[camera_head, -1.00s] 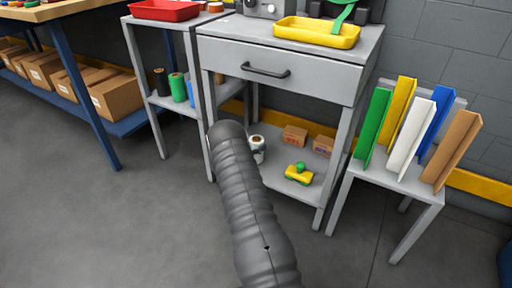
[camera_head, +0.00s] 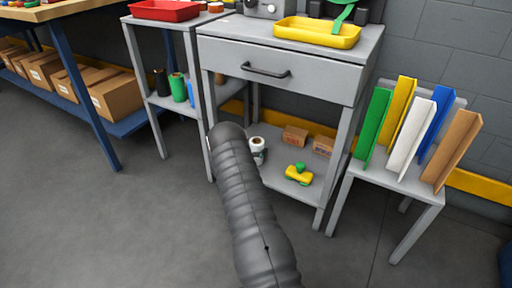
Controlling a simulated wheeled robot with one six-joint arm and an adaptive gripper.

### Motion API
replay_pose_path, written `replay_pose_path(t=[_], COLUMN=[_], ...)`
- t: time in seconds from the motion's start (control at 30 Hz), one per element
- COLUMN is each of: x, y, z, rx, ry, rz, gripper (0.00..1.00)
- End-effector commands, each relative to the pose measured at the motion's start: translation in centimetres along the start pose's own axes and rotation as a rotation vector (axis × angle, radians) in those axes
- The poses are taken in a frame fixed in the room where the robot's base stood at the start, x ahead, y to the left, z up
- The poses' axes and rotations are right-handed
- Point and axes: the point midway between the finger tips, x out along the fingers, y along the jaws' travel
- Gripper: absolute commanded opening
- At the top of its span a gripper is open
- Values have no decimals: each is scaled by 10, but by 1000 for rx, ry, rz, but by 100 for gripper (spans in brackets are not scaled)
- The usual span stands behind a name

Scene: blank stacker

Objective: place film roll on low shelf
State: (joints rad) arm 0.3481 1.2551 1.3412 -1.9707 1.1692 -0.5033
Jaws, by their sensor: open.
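A white film roll (camera_head: 257,144) with a dark core stands on the low shelf (camera_head: 272,184) of the grey drawer stand. The lower left part of the roll is partly hidden by my arm's dark ribbed sleeve. My gripper is hidden behind the sleeve's far end, which reaches the left front of the low shelf, just left of the roll. I cannot tell whether the gripper touches the roll.
The low shelf also holds two small brown boxes (camera_head: 295,135) and a yellow-green tape dispenser (camera_head: 299,174). The drawer (camera_head: 275,72) is above it. A rack of coloured panels (camera_head: 410,140) stands right. A side stand (camera_head: 168,102) with spools is left. Floor space is clear at left.

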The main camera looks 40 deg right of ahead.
Motion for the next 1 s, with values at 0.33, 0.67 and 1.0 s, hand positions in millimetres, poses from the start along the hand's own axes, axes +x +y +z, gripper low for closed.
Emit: replay_pose_path(t=[0.33, 0.67, 1.0], x=[-59, -110, -133], y=[2, 1, -7], z=[2, 1, 44], rx=[-1, 0, 95], ry=[0, 0, 33], rz=[4, 1, -55], gripper=[93, 93, 93])
